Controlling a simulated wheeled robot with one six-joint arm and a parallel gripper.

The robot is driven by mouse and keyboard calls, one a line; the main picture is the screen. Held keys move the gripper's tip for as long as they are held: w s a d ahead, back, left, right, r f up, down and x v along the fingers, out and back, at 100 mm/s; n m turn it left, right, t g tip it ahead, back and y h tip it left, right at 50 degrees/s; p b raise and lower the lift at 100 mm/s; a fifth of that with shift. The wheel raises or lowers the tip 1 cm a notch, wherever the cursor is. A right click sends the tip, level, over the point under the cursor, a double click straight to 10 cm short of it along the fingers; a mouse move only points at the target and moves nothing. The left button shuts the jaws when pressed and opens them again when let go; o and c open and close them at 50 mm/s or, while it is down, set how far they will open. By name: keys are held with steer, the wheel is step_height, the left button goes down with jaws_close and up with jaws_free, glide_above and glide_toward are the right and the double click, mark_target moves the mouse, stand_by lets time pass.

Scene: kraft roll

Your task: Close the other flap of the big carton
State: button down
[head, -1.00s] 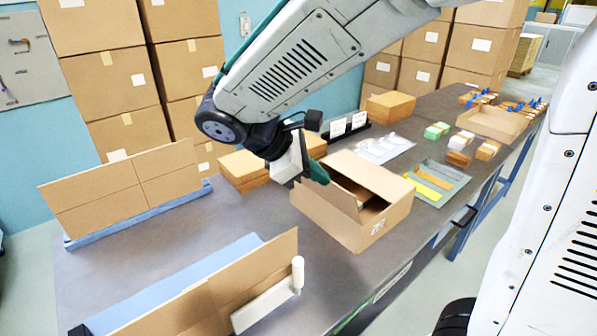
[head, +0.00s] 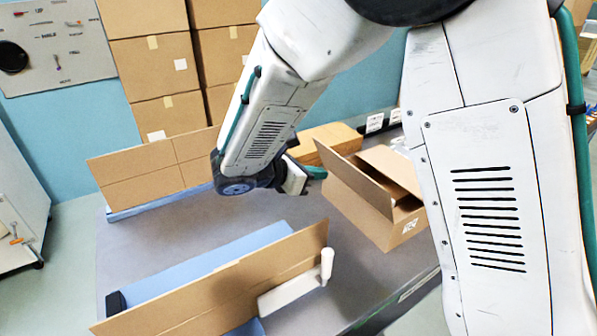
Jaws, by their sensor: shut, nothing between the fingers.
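The big carton (head: 380,215) stands on the grey table, right of the middle in the head view. Its left flap (head: 352,178) stands up at a steep tilt. Its far flap (head: 395,165) lies low over the top, and a dark gap shows between the two flaps. My arm hides the carton's right end. My gripper (head: 316,173), with green fingers, is shut and empty. It is just left of the raised flap, near its upper edge; I cannot tell if they touch.
A brown cardboard panel stands upright on a blue base (head: 150,205) at the back left. Another panel (head: 230,285) with a white roller-like piece (head: 326,265) stands at the front. Flat brown cartons (head: 325,138) lie behind the gripper. Bare table lies between the panels.

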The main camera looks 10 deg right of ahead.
mark_target(345, 164)
steer(key=d, duration=0.1)
steer(key=w+d, duration=0.1)
steer(key=d, duration=0.1)
steer(key=d+r, duration=0.1)
steer(key=shift+w+d, duration=0.25)
steer(key=shift+d, duration=0.05)
